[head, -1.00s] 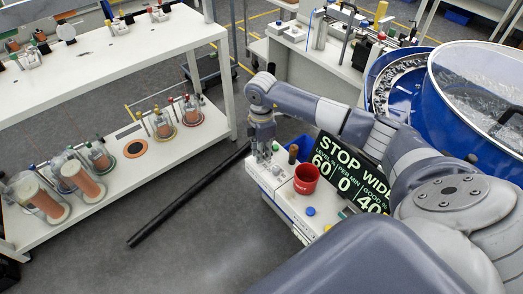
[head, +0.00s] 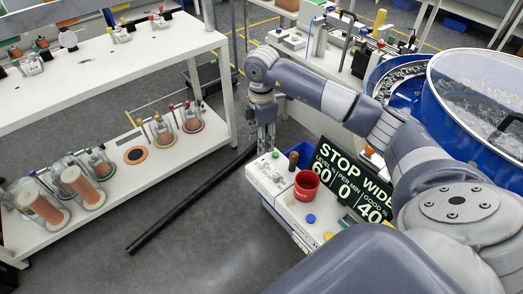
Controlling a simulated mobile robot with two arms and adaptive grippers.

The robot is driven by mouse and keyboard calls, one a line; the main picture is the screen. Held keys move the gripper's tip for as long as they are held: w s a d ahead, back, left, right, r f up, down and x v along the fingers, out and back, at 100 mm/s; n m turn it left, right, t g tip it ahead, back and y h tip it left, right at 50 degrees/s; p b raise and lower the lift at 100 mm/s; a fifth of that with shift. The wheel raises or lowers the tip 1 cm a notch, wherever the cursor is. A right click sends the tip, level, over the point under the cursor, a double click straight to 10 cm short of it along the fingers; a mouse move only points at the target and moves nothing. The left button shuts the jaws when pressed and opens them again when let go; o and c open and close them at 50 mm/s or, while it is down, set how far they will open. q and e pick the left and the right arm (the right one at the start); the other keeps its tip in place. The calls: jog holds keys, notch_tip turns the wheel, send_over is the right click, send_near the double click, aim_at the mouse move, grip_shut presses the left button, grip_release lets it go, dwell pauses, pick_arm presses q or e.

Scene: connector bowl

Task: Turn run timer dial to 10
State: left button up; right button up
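A white control box (head: 284,205) stands right of centre in the head view, with small controls on its top and front. I cannot make out the run timer dial or its setting; it is too small or hidden. My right gripper (head: 264,146) points down at the box's far left end, with its fingers close to the edge. I cannot tell whether it touches anything or how far apart the fingers are. My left gripper is not in view.
A red cup (head: 306,186), a brown cylinder (head: 293,160) and a blue button (head: 310,219) are on the box. A black display (head: 352,182) reads STOP WIDE, 60, 0, 40. A blue bowl feeder (head: 455,110) stands at right. A white bench (head: 165,45) is at left.

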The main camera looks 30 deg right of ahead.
jog(key=shift+r, duration=1.75)
jog(key=shift+f, duration=0.1)
